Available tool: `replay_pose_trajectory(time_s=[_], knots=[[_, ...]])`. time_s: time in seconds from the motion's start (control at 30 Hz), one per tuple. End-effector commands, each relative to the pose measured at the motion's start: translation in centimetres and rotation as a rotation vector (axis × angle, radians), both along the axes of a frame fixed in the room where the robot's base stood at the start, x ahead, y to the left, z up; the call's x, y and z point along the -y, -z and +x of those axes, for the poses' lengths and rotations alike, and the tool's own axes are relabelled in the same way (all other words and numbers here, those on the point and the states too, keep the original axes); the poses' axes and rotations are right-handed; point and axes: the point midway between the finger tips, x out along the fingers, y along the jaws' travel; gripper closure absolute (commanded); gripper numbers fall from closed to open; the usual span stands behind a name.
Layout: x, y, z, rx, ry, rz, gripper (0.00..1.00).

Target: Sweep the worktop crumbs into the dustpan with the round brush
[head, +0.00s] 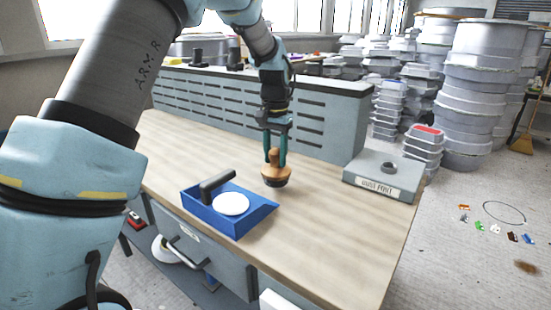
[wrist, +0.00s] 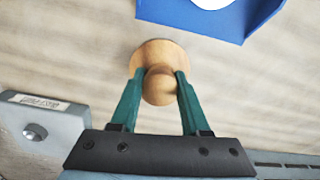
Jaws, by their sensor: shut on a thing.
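The round brush (head: 276,180) has a turned wooden handle and a dark underside. It is upright on or just above the wooden worktop (head: 330,225); I cannot tell if it touches. My gripper (head: 275,158) comes down from above, its two green fingers shut on the brush's knob. In the wrist view the fingers (wrist: 159,76) flank the round knob of the brush (wrist: 150,48). The blue dustpan (head: 253,223) with a dark handle lies left of the brush, a small gap apart, and holds a white disc (head: 231,204). The dustpan also shows in the wrist view (wrist: 240,25). I see no distinct crumbs.
A grey box (head: 360,178) with a label and a dark knob stands at the worktop's right end. A slotted grey panel (head: 220,100) runs along the back. The worktop's front right is bare. Stacked moulds (head: 470,85) stand on the floor beyond.

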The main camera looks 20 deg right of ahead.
Motion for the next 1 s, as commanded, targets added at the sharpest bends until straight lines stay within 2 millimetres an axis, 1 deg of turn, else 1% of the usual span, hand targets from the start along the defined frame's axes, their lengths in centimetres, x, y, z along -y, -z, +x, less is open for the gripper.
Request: replay_pose_trajectory(time_s=[0.03, 0.5, 0.63, 1.0], knots=[[0.0, -0.9, 0.0, 0.001, -0.001, -0.001, 1.0], [-0.1, -5.0, 0.0, 0.001, -0.002, -0.001, 1.0], [-0.1, -5.4, 0.0, 0.001, -0.002, -0.001, 1.0], [-0.1, -5.3, 0.0, 0.001, -0.002, -0.001, 1.0]])
